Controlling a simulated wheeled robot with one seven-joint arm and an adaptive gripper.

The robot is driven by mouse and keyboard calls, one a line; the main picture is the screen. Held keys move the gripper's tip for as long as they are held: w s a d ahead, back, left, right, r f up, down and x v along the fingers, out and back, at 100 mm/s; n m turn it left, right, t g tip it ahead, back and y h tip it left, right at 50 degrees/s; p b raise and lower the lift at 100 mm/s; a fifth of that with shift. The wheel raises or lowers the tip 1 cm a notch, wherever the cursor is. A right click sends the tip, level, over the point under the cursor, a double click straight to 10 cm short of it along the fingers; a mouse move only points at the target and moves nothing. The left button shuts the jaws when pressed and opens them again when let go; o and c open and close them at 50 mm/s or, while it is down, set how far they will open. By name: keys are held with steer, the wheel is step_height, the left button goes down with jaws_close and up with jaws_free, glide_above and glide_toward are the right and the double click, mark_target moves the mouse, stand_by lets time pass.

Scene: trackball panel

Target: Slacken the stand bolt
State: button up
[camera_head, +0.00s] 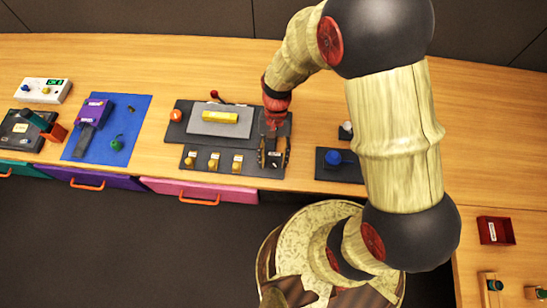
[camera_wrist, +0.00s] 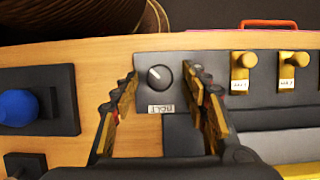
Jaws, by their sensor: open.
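A round dark knob with a white pointer line (camera_wrist: 159,77) sits on a dark grey panel strip in the wrist view. A small label (camera_wrist: 160,109) beside it appears to read BOLT, upside down. The pointer slants across the knob. My gripper (camera_wrist: 161,74) is open, with one finger to each side of the knob in the picture and a gap at both sides. Its height above the knob is hard to tell. In the head view my gripper (camera_head: 275,152) is over the right end of the grey panel and mostly hides the knob.
Several yellow switches (camera_wrist: 243,71) stand on the same strip. A blue ball (camera_head: 333,158) on a dark base is right of the panel in the head view. A yellow bar (camera_head: 220,117) lies on a grey plate behind the switches. Bare wood separates the panel and ball base.

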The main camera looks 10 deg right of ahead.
steer(key=shift+c, duration=0.8)
steer(key=c, duration=1)
steer(key=shift+n+p, duration=0.3)
steer(key=shift+p, duration=0.05)
steer(key=n+p, duration=0.1)
steer(key=n+h+p, duration=0.1)
steer(key=shift+a+r+n, duration=0.15)
steer(key=shift+n, duration=0.25)
steer(key=n+p, duration=0.1)
steer(key=n, duration=0.1)
steer(key=n+h+p, duration=0.2)
steer(key=n, duration=0.1)
steer(key=shift+s+a+n+p, duration=0.1)
steer(key=shift+a+n+p, duration=0.2)
steer(key=shift+p, duration=0.1)
steer(key=n+t+h+p, duration=0.1)
steer(key=n+h+p, duration=0.1)
steer(key=n, duration=0.2)
steer(key=shift+s+a+n+t+h+p, duration=0.15)
steer(key=shift+n+t+p, duration=0.25)
steer(key=shift+n, duration=0.8)
steer(key=shift+s+n+t+h+p, duration=0.1)
steer(key=shift+n+t+h+p, duration=0.3)
steer(key=shift+n, duration=0.8)
